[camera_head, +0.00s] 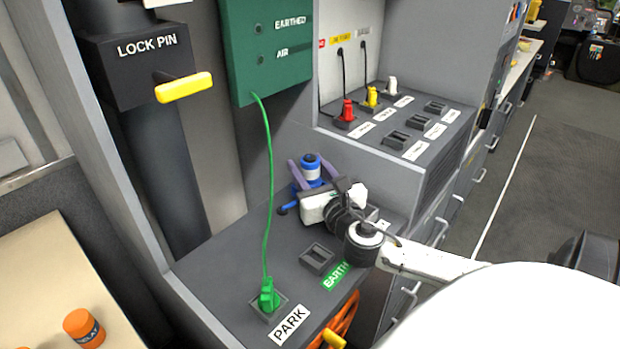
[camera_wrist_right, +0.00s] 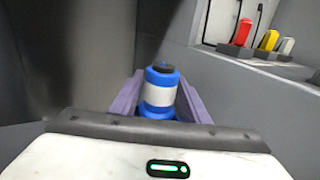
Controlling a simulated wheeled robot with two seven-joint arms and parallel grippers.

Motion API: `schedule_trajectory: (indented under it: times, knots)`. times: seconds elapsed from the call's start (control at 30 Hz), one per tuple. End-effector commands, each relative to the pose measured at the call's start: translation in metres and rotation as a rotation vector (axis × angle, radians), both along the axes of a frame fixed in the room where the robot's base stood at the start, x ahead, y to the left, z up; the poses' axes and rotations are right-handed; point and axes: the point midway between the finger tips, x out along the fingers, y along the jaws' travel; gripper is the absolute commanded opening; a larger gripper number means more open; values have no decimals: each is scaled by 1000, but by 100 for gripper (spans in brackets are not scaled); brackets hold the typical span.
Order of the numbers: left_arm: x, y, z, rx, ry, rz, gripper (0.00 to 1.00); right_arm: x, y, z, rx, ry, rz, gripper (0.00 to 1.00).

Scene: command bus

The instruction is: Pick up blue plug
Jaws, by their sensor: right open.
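The blue plug (camera_head: 311,168) is a blue cylinder with a white band and a dark top. It stands upright at the back of the dark counter in the head view. My right gripper (camera_head: 300,171) is open, with its purple fingers on either side of the plug. In the right wrist view the plug (camera_wrist_right: 159,92) sits between the two fingers (camera_wrist_right: 160,100), near their far ends. I cannot tell whether either finger touches it. My left gripper is not in view.
A green plug (camera_head: 268,297) with a green cord sits in the PARK socket. An empty EARTH socket (camera_head: 318,259) lies in front of my right wrist. Red (camera_head: 347,111), yellow (camera_head: 372,96) and white (camera_head: 392,85) plugs stand on the raised shelf. A yellow lock-pin handle (camera_head: 184,87) sticks out at left.

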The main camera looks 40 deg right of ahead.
Motion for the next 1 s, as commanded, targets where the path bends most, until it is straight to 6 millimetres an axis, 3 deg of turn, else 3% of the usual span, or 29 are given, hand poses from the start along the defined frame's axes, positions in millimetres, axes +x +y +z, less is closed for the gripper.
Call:
schedule_trajectory:
  times: [0.17, 0.43, 0.47, 0.67, 1.0]
  knots:
    - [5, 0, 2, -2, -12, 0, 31, 20, -8, 0, 0, -1, 0, 42]
    - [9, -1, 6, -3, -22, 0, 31, 23, -10, 0, -1, 1, 0, 42]
    - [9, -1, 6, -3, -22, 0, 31, 23, -10, 0, -1, 1, 0, 40]
    - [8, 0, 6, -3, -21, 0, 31, 23, -10, 0, -1, 1, 0, 6]
    - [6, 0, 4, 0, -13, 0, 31, 23, -10, 5, -2, -1, 1, 5]
